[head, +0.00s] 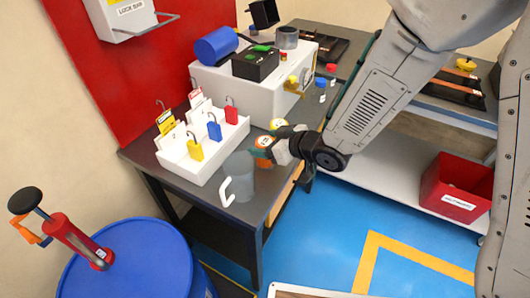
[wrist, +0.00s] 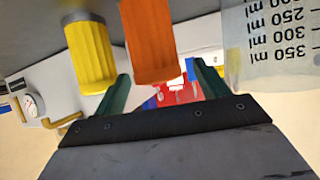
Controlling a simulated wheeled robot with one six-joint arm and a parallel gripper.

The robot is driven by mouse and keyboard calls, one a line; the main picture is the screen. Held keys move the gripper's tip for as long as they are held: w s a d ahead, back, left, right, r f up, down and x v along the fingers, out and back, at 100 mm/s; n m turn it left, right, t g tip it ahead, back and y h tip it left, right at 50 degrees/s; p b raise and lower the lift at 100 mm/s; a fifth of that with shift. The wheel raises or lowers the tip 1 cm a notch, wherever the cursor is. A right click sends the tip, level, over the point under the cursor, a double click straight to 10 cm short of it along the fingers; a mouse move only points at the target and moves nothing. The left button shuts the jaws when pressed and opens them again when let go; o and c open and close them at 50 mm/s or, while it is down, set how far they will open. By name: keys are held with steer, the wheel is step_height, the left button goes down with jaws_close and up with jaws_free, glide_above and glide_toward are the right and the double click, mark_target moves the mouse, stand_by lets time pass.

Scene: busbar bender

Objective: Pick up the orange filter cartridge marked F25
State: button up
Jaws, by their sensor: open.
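An orange ribbed cartridge (wrist: 148,42) shows at top centre in the wrist view, between and beyond my gripper's two green fingers. I can read no F25 mark on it. In the head view an orange piece with a pale round top (head: 264,141) shows at my gripper (head: 266,148), partly hidden by it. My gripper (wrist: 165,90) is open, with a gap between its fingers. A yellow ribbed cartridge (wrist: 90,58) stands left of the orange one in the wrist view. In the head view another round-topped piece (head: 277,123) is just behind the gripper.
A clear measuring jug (head: 238,178) stands close to the gripper, also in the wrist view (wrist: 275,45). A white padlock rack (head: 180,166) with yellow, blue and red padlocks is left. A white machine (head: 235,85) stands behind. A blue drum (head: 120,262) is front left; blue floor lies right.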

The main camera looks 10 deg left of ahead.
steer(key=shift+x, duration=1.45)
steer(key=c, duration=1.2)
steer(key=shift+o, duration=0.2)
steer(key=shift+r, duration=0.1)
